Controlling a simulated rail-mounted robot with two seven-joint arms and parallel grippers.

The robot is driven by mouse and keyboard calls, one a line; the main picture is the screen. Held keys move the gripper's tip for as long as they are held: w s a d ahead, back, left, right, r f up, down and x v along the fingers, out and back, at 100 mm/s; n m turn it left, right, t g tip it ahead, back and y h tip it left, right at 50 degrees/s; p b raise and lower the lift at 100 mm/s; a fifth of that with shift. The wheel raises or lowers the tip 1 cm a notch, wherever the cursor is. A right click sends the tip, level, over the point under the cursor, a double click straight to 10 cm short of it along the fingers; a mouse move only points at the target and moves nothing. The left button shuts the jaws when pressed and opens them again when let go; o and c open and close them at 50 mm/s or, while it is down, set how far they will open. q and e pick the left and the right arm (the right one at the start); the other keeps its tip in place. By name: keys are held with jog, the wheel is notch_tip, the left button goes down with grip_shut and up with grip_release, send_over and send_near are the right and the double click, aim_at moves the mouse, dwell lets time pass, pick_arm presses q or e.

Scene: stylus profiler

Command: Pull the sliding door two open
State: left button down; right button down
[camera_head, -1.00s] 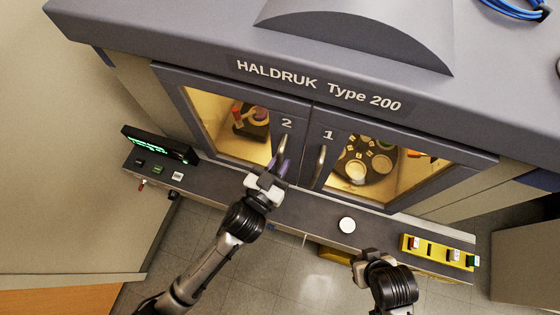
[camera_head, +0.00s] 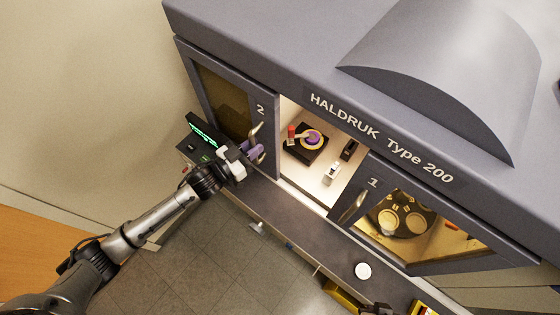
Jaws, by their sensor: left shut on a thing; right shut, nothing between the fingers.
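Sliding door 2 (camera_head: 222,108), a grey framed panel with a dark window, stands to the left of an open gap in the front of the profiler. Its metal handle (camera_head: 254,131) is near its right edge. My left gripper (camera_head: 256,152) has its purple fingers shut on the lower part of this handle. Sliding door 1 (camera_head: 372,183) covers the right part of the front and has its own handle (camera_head: 352,207).
A lit display (camera_head: 203,132) stands left of door 2, close to my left gripper. A white round disc (camera_head: 363,270) lies on the front ledge.

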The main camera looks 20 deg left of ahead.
aim_at(246, 125)
pick_arm(q)
jog(key=a, duration=0.2)
jog(key=w+a, duration=0.1)
jog(key=a, duration=0.2)
jog(key=w+a, duration=0.1)
jog(key=a, duration=0.1)
jog(key=shift+w+a, duration=0.15)
jog(key=shift+w, duration=0.05)
jog(key=c, duration=1.1)
grip_release()
jog(key=shift+s+a+f+b, duration=0.1)
jog(key=shift+s+a+b, duration=0.2)
jog(key=shift+s, duration=0.2)
jog(key=b+v, duration=0.1)
jog(key=v, duration=1.1)
jog(key=shift+s+b, duration=0.3)
jog(key=shift+b, duration=0.05)
jog(key=shift+a, duration=0.1)
